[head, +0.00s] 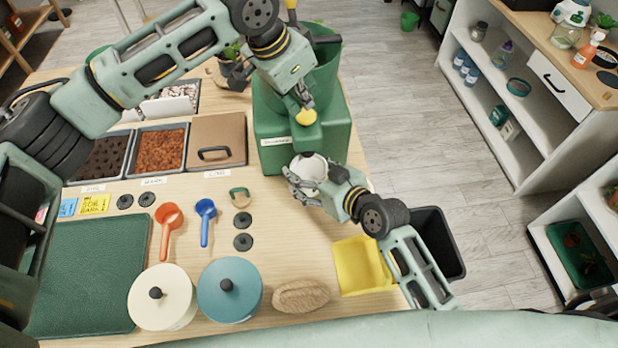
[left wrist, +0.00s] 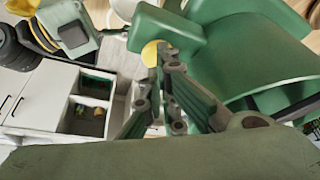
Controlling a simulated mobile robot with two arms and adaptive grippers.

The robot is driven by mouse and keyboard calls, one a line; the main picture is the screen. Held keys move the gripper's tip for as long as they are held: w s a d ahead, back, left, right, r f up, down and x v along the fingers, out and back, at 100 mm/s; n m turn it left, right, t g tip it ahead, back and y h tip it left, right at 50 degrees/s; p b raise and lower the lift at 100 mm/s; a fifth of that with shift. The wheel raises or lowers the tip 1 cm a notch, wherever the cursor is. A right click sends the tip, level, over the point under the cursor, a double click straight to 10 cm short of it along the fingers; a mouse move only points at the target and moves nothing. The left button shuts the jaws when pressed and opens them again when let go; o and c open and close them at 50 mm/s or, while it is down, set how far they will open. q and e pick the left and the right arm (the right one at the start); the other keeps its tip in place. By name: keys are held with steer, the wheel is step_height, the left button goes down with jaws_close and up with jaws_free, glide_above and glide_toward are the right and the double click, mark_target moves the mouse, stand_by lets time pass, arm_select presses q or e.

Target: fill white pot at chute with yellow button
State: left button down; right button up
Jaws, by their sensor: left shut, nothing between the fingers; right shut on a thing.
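The green chute machine (head: 335,133) stands at the back right of the table, with a label on its front. Its yellow button (head: 306,117) is on top at the front and also shows in the left wrist view (left wrist: 151,54). My left gripper (head: 301,103) is shut and empty, with its tips at the button; I cannot tell whether they touch or press it. The white pot (head: 312,165) is at the front of the machine, below the button. My right gripper (head: 297,184) is shut on the pot and partly hides it. The pot's inside cannot be made out clearly.
Orange (head: 168,217) and blue (head: 205,212) scoops, cream (head: 165,310) and teal (head: 232,303) lidded jars, a brown oval thing (head: 301,296) and a yellow tray (head: 360,265) occupy the front. A bark bin (head: 160,150) and a lidded bin (head: 217,135) stand left of the machine.

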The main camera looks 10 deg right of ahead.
arm_select(q)
steer(key=shift+f, duration=1.3)
stand_by(0.5)
stand_by(3.7)
step_height(320, 180, up, 5)
steer(key=shift+r, duration=0.1)
stand_by(0.4)
steer(key=v, duration=1.2)
stand_by(0.5)
